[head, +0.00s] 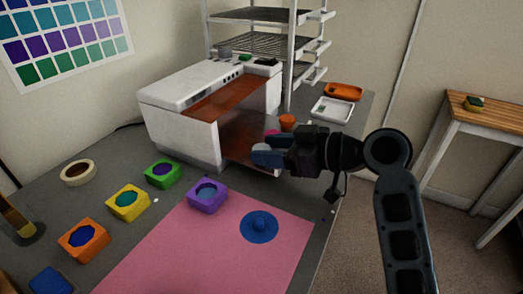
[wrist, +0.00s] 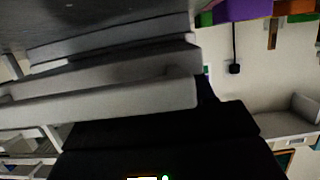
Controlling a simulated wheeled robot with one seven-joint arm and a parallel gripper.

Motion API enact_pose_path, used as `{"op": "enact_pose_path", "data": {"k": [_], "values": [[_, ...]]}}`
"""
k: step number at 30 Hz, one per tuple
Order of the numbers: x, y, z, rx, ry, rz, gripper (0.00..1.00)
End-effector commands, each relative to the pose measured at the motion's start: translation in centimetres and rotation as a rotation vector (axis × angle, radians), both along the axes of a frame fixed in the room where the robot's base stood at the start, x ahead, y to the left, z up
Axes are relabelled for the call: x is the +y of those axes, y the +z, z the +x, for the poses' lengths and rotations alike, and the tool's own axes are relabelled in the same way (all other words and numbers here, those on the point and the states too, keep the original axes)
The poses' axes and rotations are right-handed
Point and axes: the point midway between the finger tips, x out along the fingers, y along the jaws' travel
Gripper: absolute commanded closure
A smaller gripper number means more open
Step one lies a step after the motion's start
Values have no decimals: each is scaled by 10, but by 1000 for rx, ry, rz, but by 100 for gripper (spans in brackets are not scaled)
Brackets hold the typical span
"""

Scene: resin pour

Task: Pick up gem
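Gem-like shapes sit in coloured square moulds in the head view: a blue one in the orange mould (head: 84,254), a teal one in the yellow mould (head: 113,210), a purple one in the green mould (head: 162,183) and a teal-blue one in the purple mould (head: 221,202). I cannot tell which is the task's gem. My gripper (head: 257,155) is in front of the white machine, above and to the right of the purple mould and apart from it.
A pink mat (head: 170,262) bears a round blue piece (head: 260,228). The white machine (head: 180,138) has an open brown-tinted front. An orange cup (head: 287,122), a white tray (head: 332,110) and an orange tray (head: 343,91) stand behind my gripper. A roll of tape (head: 67,178) lies left.

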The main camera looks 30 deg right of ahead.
Motion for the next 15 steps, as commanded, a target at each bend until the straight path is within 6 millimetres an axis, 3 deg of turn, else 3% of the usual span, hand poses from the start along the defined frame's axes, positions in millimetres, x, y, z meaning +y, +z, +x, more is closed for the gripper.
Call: {"op": "enact_pose_path", "data": {"k": [2, 12, 15], "values": [[0, 0, 0, 0, 0, 0, 54], [0, 0, 0, 0, 0, 0, 87], [0, 0, 0, 0, 0, 0, 89]]}}
